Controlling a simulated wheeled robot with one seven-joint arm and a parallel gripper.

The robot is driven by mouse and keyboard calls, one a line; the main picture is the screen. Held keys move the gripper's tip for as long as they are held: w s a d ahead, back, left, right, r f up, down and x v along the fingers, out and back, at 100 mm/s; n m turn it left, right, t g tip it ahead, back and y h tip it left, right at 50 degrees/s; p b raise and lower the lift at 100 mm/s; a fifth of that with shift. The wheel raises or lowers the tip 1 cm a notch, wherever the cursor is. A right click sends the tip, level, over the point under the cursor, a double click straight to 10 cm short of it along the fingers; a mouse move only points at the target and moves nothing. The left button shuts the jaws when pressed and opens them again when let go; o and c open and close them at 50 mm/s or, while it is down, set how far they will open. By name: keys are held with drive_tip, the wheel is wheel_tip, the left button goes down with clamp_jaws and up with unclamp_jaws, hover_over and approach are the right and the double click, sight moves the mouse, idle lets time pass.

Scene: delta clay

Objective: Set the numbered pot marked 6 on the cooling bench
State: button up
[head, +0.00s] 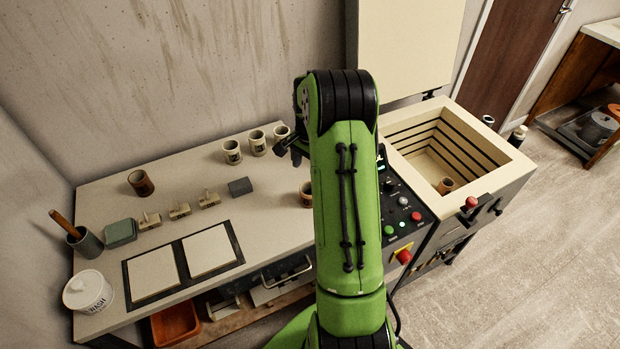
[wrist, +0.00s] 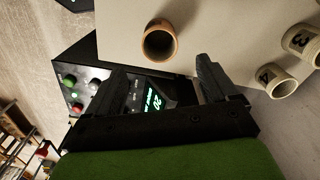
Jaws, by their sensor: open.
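No number 6 is readable in either view. My gripper (wrist: 163,73) is open and empty. In the head view, its dark end (head: 289,148) shows partly behind my green arm, above the bench (head: 278,226). Pale pots marked 4 (wrist: 277,80) and 3 (wrist: 300,42) are at the right. A tan pot (head: 306,194) is partly hidden by my arm. Another pot (head: 445,186) sits inside the open kiln (head: 405,150). I cannot tell which surface is the cooling bench.
Pale pots (head: 232,152) stand at the bench's back edge. A brown pot (head: 140,183), small stamps (head: 180,211), a grey block (head: 240,187), two tiles (head: 208,251) and a wash jar (head: 88,292) occupy the left. A control panel (head: 403,208) adjoins the kiln.

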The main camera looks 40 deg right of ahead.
drive_tip(key=s+a+r+n+t, duration=0.1)
drive_tip(key=s+a+r+n, duration=0.15)
drive_tip(key=a+r, duration=0.35)
drive_tip(key=s+a+r+n+t+h, duration=0.1)
drive_tip(key=s+a+r+n, duration=0.15)
drive_tip(key=a+r, duration=0.25)
drive_tip(key=s+a+r+n+t, duration=0.1)
drive_tip(key=a+r+n, duration=0.3)
drive_tip(key=a+r, duration=0.2)
drive_tip(key=s+a+r+n+t, duration=0.1)
drive_tip(key=s+a+n, duration=0.3)
drive_tip(key=s, duration=0.3)
drive_tip(key=s+a+n+t+y, duration=0.1)
drive_tip(key=s+a+n, duration=0.2)
drive_tip(key=s+a, duration=0.2)
drive_tip(key=shift+s+a+r+n+t, duration=0.3)
drive_tip(key=shift+s+r+n, duration=0.1)
drive_tip(key=shift+s, duration=0.7)
drive_tip(key=shift+d, duration=0.15)
